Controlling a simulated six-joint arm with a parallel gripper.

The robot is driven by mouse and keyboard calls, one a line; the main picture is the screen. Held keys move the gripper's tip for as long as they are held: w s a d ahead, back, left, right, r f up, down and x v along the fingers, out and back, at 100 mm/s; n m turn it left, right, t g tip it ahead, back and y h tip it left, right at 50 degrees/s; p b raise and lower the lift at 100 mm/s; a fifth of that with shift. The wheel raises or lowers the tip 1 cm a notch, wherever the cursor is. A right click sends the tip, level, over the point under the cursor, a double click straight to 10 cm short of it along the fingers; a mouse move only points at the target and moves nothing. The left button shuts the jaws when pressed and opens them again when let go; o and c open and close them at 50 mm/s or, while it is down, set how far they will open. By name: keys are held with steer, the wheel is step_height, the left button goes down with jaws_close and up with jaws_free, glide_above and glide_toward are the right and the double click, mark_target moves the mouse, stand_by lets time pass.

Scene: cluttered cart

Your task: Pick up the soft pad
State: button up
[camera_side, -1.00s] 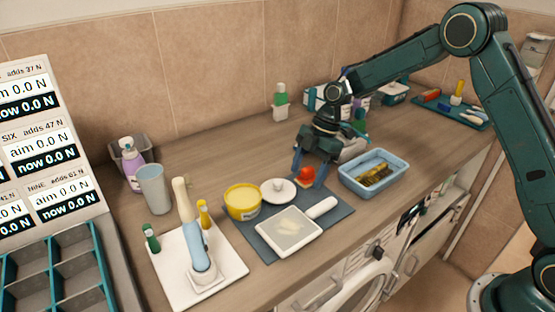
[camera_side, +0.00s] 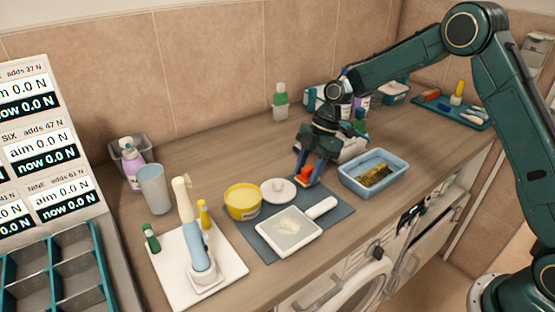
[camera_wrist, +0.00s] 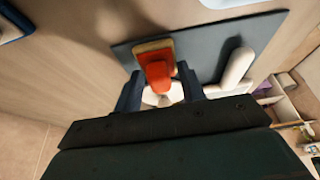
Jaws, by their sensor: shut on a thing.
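The soft pad (camera_wrist: 153,46) shows in the wrist view as a tan block with an orange-red grip on it. My gripper (camera_wrist: 159,74) has its two dark blue fingers closed on either side of the orange-red part. In the side view my gripper (camera_side: 308,181) points down at the back edge of the grey mat, and the orange-red part of the pad (camera_side: 305,172) shows between the fingers. The tan part is mostly hidden there. I cannot tell whether the pad touches the mat.
The grey mat (camera_side: 336,213) also holds a white lid (camera_side: 278,187) and a white pan (camera_side: 289,232) with a handle. A yellow tub (camera_side: 242,203) stands left of the lid. A blue basin (camera_side: 394,161) with contents stands close on the right. Bottles stand behind.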

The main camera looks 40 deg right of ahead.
mark_target(304, 169)
step_height(304, 169, up, 20)
steer(key=shift+f, duration=0.2)
stand_by(0.5)
stand_by(0.6)
steer(key=shift+o, duration=1.1)
steer(key=shift+c, duration=0.7)
steer(key=a+f, duration=0.4)
steer(key=a, duration=0.5)
steer(key=a+f, duration=0.5)
steer(key=a, duration=0.4)
steer(key=shift+w+a+f, duration=0.15)
steer(key=shift+w, duration=0.25)
steer(key=shift+f, duration=0.15)
